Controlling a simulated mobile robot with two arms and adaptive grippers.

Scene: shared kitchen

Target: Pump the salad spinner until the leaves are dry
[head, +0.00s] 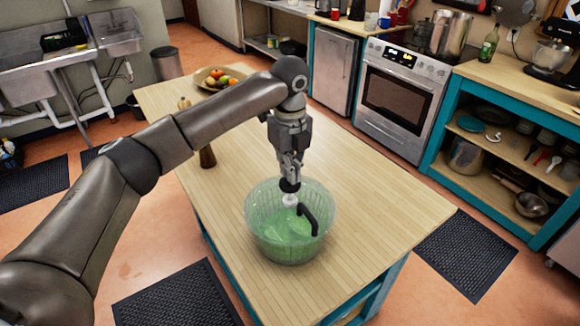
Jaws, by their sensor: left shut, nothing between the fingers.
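The salad spinner (263,231) is a clear ribbed bowl with green inside, standing upright on the wooden island top. A white pump knob rises from the middle of its lid, and a black curved handle (308,217) shows on its right side. My left gripper (290,184) points straight down over the knob, shut and empty. Its fingertips are at the top of the knob; I cannot tell whether they touch it. The leaves show only as a blurred green mass, and I cannot tell how wet they are. My right gripper is not in view.
The wooden island top (385,195) is clear to the right of the spinner. A pepper mill (207,156) stands behind my left arm. A fruit bowl (217,79) sits at the island's far end. An oven (398,95) and shelves stand across the aisle.

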